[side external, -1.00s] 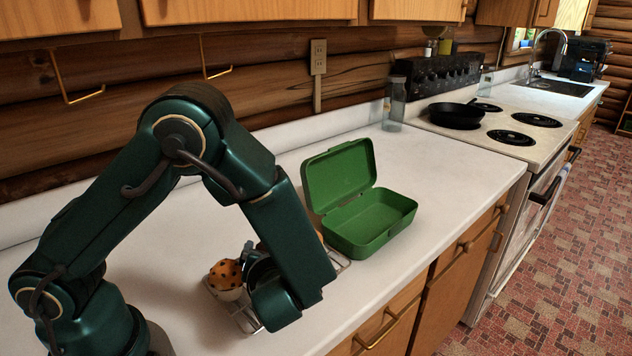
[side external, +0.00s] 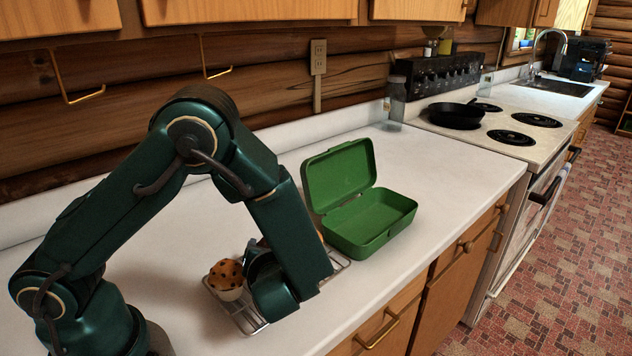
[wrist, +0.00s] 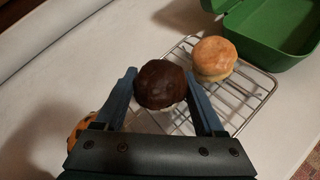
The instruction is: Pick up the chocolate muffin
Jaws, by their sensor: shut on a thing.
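The chocolate muffin (wrist: 161,84) is dark brown with a rounded top. It sits between the two fingers of my gripper (wrist: 162,98) in the wrist view, and the gripper is shut on it. In the side external view my gripper (side external: 268,285) is low over the wire rack (side external: 250,322), and the arm hides the chocolate muffin. The rack also shows under and beyond the muffin in the wrist view (wrist: 262,92). I cannot tell whether the muffin still touches the rack.
A chocolate-chip muffin (side external: 226,276) is close beside my gripper on the left. A plain golden bun (wrist: 213,58) is near the chocolate muffin on the rack. An open green lunch box (side external: 372,222) stands right of the rack, empty. The counter behind is clear.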

